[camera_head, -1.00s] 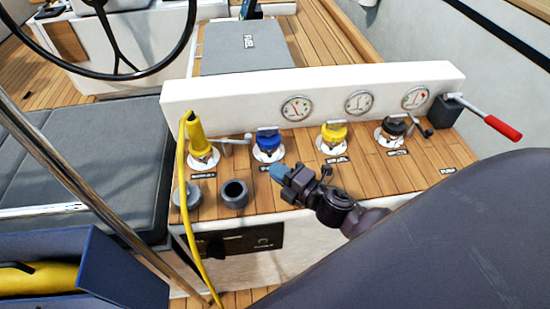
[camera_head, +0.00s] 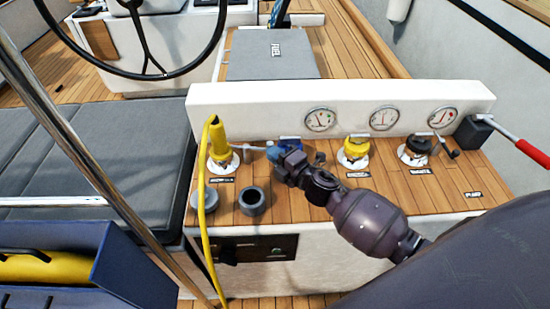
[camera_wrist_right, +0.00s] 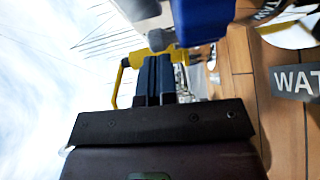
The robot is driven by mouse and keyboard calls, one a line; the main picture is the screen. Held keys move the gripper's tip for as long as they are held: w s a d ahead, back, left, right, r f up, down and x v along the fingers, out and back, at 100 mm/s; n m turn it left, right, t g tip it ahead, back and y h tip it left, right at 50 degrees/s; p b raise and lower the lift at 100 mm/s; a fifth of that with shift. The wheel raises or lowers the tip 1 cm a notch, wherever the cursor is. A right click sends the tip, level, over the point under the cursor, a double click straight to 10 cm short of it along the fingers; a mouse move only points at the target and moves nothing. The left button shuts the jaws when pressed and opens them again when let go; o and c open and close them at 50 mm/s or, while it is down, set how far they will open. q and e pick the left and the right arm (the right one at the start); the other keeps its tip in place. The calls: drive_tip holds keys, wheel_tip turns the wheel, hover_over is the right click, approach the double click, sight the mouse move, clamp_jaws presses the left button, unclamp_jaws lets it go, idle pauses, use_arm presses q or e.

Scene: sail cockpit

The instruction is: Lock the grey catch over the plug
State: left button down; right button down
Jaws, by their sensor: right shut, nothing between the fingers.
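The yellow plug (camera_head: 218,142) stands upright in a white-based socket at the left end of the wooden console, with its yellow cable looping down over the front. A grey catch (camera_head: 250,148) sticks out sideways to the right from beside the plug. My right gripper (camera_head: 273,153) is shut and empty, its blue fingertips near the catch's free end; I cannot tell whether they touch. In the right wrist view the dark-blue fingers (camera_wrist_right: 153,78) are together, with yellow parts beyond their tips. My left gripper is not in view.
A blue cap (camera_wrist_right: 204,18) is close beside my right fingers and mostly hidden in the head view. A yellow cap (camera_head: 355,148) and black cap (camera_head: 416,147) stand further right. Two grey cup-like rings, one the front ring (camera_head: 253,201), sit before the plug. A white panel (camera_head: 260,105) rises behind.

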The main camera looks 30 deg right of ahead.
drive_tip(key=shift+d, duration=0.1)
drive_tip(key=shift+w+d+n+g+y, duration=0.2)
drive_tip(key=shift+n+y, duration=0.2)
drive_tip(key=shift+y, duration=0.1)
drive_tip(key=shift+w+d+n+g+y, duration=0.15)
drive_tip(key=shift+d+n+g+y, duration=0.05)
drive_tip(key=shift+n+y, duration=0.25)
drive_tip(key=shift+s, duration=0.15)
